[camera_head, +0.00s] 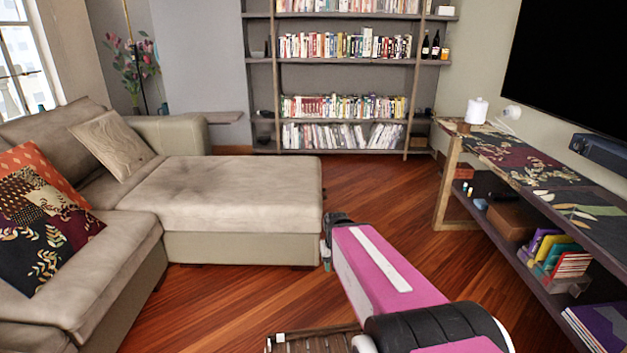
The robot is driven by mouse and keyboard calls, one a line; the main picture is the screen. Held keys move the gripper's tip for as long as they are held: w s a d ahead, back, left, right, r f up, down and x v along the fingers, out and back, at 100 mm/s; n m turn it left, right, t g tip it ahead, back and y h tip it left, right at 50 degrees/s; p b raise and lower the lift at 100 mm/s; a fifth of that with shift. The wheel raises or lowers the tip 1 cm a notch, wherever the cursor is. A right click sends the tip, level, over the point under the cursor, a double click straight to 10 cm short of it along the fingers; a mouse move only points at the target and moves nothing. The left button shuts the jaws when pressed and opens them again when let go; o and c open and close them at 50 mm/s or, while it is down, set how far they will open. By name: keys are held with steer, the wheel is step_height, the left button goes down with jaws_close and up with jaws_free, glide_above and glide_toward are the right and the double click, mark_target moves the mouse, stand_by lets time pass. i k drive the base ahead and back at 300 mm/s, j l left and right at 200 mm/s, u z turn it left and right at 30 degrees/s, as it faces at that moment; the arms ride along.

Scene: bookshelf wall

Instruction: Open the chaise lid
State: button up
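The chaise (240,247) is the beige part of the sofa that juts out left of centre. Its cushioned lid (235,190) lies flat and closed on the base, with a thin seam between them. My pink and black arm reaches forward from the bottom right. My gripper (326,258) is at the arm's far end, beside the chaise's front right corner and pointing down. It is small and partly hidden by the arm, so I cannot tell whether its fingers are apart or whether it touches the chaise.
The sofa (100,270) with pillows (112,143) fills the left. A bookshelf (345,75) stands at the back. A long console table (530,165) with books and boxes lines the right, below a TV (575,65). The wooden floor (385,190) between chaise and console is clear.

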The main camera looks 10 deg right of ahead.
mark_target(199, 225)
steer(key=i+l+u, duration=0.1)
steer(key=i+l, duration=0.2)
steer(key=i+l+u, duration=0.1)
steer(key=i+l, duration=0.15)
steer(key=i+l+u, duration=0.1)
steer(key=i+l, duration=0.15)
steer(key=l, duration=0.15)
steer(key=i+l+u, duration=0.1)
steer(key=i+l, duration=0.15)
steer(key=i+l+u, duration=0.1)
steer(key=l, duration=0.4)
steer(key=i+l+u, duration=0.1)
steer(key=i+l, duration=0.2)
steer(key=i+l+u, duration=0.1)
steer(key=l, duration=0.4)
steer(key=i, duration=0.1)
